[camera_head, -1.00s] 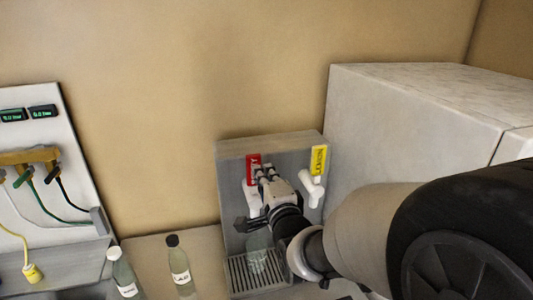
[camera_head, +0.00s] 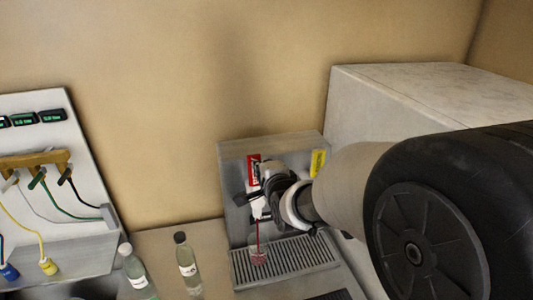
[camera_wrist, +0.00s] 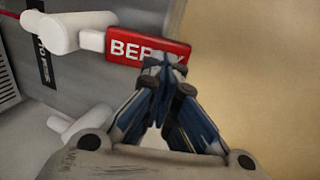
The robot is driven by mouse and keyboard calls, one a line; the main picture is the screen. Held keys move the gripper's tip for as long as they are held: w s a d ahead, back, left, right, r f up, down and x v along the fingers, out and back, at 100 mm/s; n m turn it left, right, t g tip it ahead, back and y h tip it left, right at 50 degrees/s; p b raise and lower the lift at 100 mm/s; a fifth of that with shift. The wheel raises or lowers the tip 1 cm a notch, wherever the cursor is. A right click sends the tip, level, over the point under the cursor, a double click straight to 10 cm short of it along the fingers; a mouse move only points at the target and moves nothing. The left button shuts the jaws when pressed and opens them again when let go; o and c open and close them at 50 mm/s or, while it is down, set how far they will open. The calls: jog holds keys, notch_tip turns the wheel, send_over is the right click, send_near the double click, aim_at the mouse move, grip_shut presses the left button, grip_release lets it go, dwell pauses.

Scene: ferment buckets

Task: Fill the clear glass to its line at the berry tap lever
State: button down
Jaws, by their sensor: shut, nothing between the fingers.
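The red berry tap lever (camera_head: 253,172) is on the left of the grey dispenser; in the wrist view its "BERRY" plate (camera_wrist: 125,46) is partly covered by my fingertips. My gripper (camera_wrist: 165,68) is shut and empty, its tips at the plate, seemingly touching it. In the head view my wrist hides most of the fingers. A thin red stream (camera_head: 258,231) runs from the berry tap into the clear glass (camera_head: 258,247), which stands on the drip grate (camera_head: 298,258). Some red shows low in the glass. Its fill line is too small to make out.
The yellow lemon lever (camera_head: 318,162) is right of the berry one, close to my arm. Two capped bottles, one (camera_head: 187,265) and another (camera_head: 137,272), stand left of the dispenser. A white block (camera_head: 400,105) stands at the right. A hose panel (camera_head: 60,190) is far left.

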jog(key=shift+w+a+f+g+b, duration=0.15)
jog(key=shift+w+a+g+b, duration=0.1)
jog(key=shift+w+g+b, duration=0.4)
jog(key=shift+w+t, duration=0.15)
jog(key=shift+t, duration=0.1)
dwell(1.4)
